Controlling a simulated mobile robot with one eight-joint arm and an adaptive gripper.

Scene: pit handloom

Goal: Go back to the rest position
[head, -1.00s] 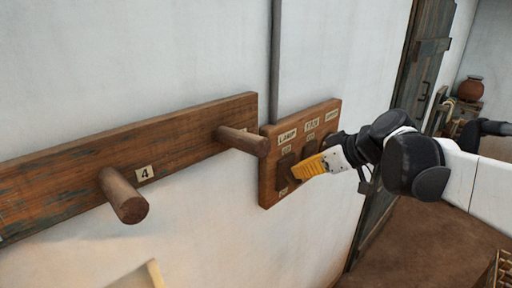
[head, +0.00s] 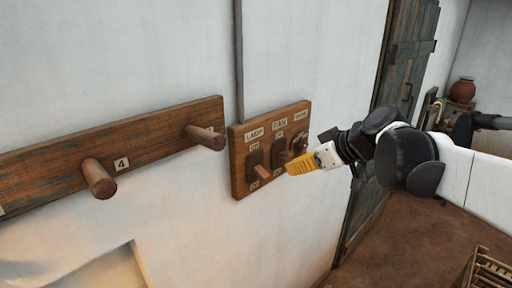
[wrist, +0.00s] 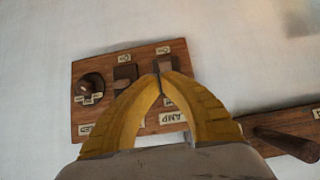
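My gripper (head: 289,168) has yellow fingers, and it is in front of the wooden switch board (head: 238,178) on the white wall. In the wrist view the fingertips (wrist: 158,78) meet with nothing visible between them. The board carries a LAMP switch (head: 262,173), whose light lever sticks out low on its dark plate. A FAN switch (head: 280,154) sits to its right, partly behind the gripper. A round dial (wrist: 88,87) is at the board's end in the wrist view. The fingertips cover part of the LAMP switch in the wrist view; they appear apart from it in the head view.
A peg rail (head: 140,140) with thick wooden pegs (head: 99,180) runs along the wall left of the board. A dark wooden door (head: 400,85) stands to the right. A slatted crate (head: 490,270) is at the lower right. The brown floor (head: 410,240) between looks clear.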

